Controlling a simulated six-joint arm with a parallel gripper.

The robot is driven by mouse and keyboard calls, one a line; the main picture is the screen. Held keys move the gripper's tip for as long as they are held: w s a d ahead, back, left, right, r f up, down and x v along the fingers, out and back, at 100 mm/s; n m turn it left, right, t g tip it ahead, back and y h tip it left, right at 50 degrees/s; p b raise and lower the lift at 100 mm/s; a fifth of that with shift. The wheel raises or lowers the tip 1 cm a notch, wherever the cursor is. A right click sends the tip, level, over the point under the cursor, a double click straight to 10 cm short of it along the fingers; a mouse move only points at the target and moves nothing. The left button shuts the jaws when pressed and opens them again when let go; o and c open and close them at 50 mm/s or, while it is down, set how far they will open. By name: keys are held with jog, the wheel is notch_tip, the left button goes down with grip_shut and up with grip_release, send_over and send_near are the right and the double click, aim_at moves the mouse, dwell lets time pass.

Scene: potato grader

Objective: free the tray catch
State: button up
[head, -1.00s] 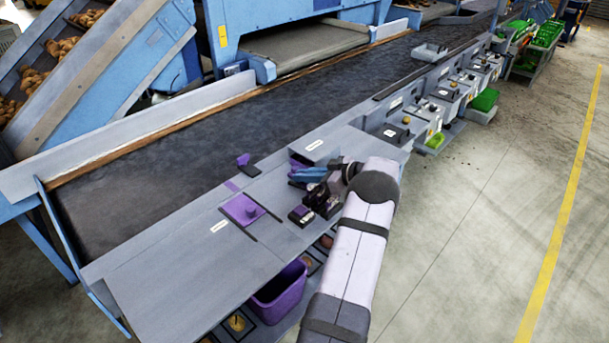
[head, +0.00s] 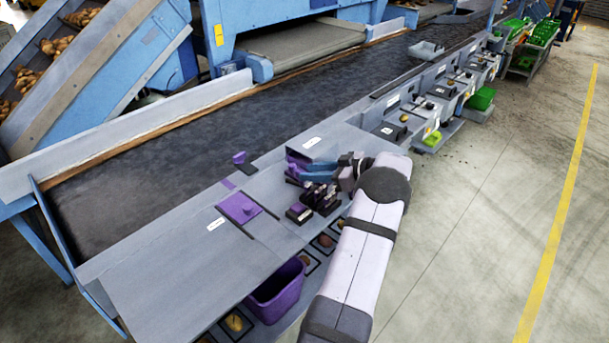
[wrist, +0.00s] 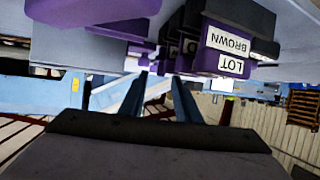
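My gripper (head: 307,171) is over the grey bench, its blue fingers pointing left at a purple part (head: 295,168) beside a labelled grey box (head: 322,148). The fingers partly cover that part; I cannot tell whether they touch it or whether it is the tray catch. In the wrist view my gripper (wrist: 159,82) shows two fingers apart, with nothing seen between them. Purple and black blocks (wrist: 228,42) labelled "LOT" and "BROWN" hang at upper right in that view. No part is clearly marked as the tray catch.
A purple plate with a knob (head: 240,208) lies left on the bench (head: 190,285). A purple lever on a black base (head: 242,162) stands by the belt (head: 200,150). Black blocks (head: 299,213) sit close below my fingers. A purple bin (head: 275,292) is underneath.

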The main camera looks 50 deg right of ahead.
jog(key=shift+b+v, duration=0.35)
jog(key=shift+v, duration=1.3)
